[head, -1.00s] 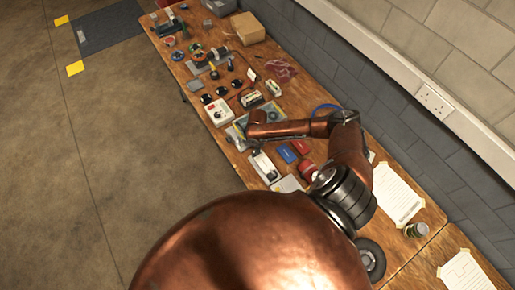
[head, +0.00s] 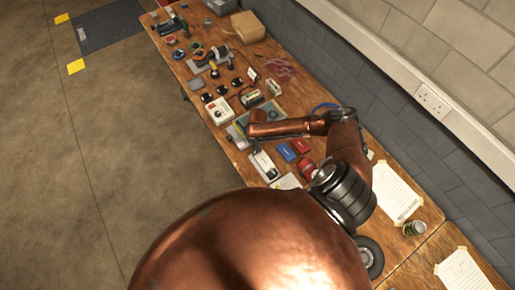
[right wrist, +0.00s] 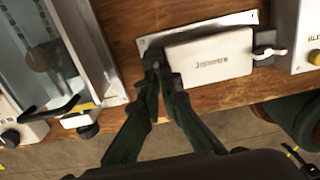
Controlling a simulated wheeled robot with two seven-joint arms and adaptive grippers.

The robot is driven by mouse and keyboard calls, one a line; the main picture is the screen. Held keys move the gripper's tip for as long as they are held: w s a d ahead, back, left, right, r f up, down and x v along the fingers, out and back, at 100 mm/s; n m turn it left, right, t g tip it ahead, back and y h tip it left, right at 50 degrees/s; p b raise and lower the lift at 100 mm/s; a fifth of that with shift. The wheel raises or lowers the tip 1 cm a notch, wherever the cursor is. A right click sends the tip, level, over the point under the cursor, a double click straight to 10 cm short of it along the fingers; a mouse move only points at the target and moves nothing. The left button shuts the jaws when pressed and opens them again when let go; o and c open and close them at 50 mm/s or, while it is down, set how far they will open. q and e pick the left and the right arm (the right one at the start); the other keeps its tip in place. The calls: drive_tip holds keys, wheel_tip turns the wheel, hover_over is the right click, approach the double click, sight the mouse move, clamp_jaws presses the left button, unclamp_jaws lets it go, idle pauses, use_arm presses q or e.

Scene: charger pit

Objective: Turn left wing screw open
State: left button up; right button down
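In the right wrist view a white box-like cover (right wrist: 210,58) with small lettering sits on a pale metal plate at the bench edge. A silver wing screw (right wrist: 270,52) stands out at its right end. My right gripper (right wrist: 163,68) reaches up from below, its dark fingertips nearly together at the cover's left end. The left wing screw is hidden behind these fingertips; they appear closed around it. In the head view my copper right arm lies over the bench and largely hides this gripper. My left gripper is in neither view.
Left of the cover stands a clear-topped case (right wrist: 50,60) with a dark handle and knobs. A beige unit with a yellow button (right wrist: 314,57) stands close on the right. The wooden bench (head: 240,165) is crowded with devices; the floor (head: 120,150) beside it is clear.

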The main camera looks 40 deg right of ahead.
drive_tip(key=shift+w, duration=0.1)
drive_tip(key=c, duration=2.2)
unclamp_jaws()
drive_tip(key=shift+o, duration=0.2)
wheel_tip(320, 180, up, 12)
wheel_tip(320, 180, down, 12)
